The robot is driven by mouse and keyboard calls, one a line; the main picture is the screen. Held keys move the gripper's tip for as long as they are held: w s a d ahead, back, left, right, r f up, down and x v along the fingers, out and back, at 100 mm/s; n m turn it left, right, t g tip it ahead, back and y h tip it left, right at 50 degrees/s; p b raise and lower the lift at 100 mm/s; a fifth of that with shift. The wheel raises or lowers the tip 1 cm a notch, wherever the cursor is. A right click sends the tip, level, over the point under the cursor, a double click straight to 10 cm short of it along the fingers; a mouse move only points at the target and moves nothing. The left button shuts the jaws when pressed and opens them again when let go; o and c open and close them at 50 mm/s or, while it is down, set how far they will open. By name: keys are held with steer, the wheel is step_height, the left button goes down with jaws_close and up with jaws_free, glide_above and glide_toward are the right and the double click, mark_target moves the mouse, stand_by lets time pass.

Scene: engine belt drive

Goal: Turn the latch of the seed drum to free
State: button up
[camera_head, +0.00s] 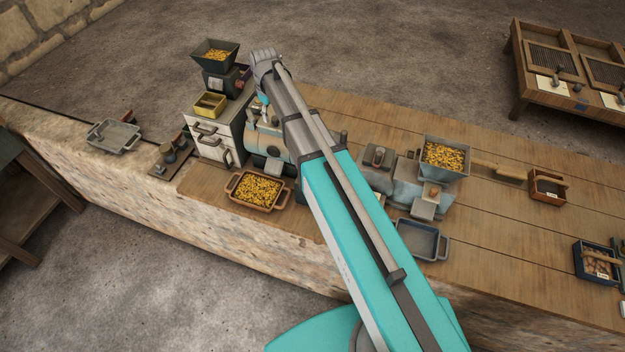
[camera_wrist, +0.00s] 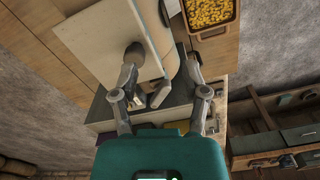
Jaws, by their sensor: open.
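The seed drum (camera_head: 265,142) is a pale grey-blue rounded body on the bench, partly hidden behind my arm in the head view. In the wrist view a pale flat panel (camera_wrist: 98,38) and a curved pale body (camera_wrist: 155,22) lie under my gripper. A dark round knob (camera_wrist: 135,54) stands on the panel. A small grey angled piece (camera_wrist: 160,94) shows between the fingers; I cannot tell whether it is the latch. My gripper (camera_wrist: 162,72) is open, its fingers apart, the left one close to the knob. I cannot tell whether it touches anything.
A white drawer cabinet (camera_head: 213,137) with a hopper (camera_head: 215,55) stands left of the drum. A tray of yellow seeds (camera_head: 256,191) lies in front. Another seed-filled hopper (camera_head: 443,157) and an empty grey tray (camera_head: 421,241) are to the right.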

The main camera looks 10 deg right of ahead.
steer(key=s+d+f+m+b, duration=0.3)
steer(key=s+f+b, duration=0.3)
steer(key=s, duration=0.3)
steer(key=s+d+f+m+b, duration=0.3)
steer(key=s+d+f+b, duration=0.3)
steer(key=s, duration=0.3)
steer(key=shift+f, duration=0.45)
steer(key=shift+m, duration=0.9)
steer(key=shift+s+d, duration=0.3)
steer(key=shift+s, duration=0.55)
steer(key=shift+s+d, duration=0.35)
steer(key=shift+s, duration=0.55)
steer(key=shift+s+d, duration=0.3)
steer(key=shift+s, duration=0.55)
steer(key=shift+s, duration=0.1)
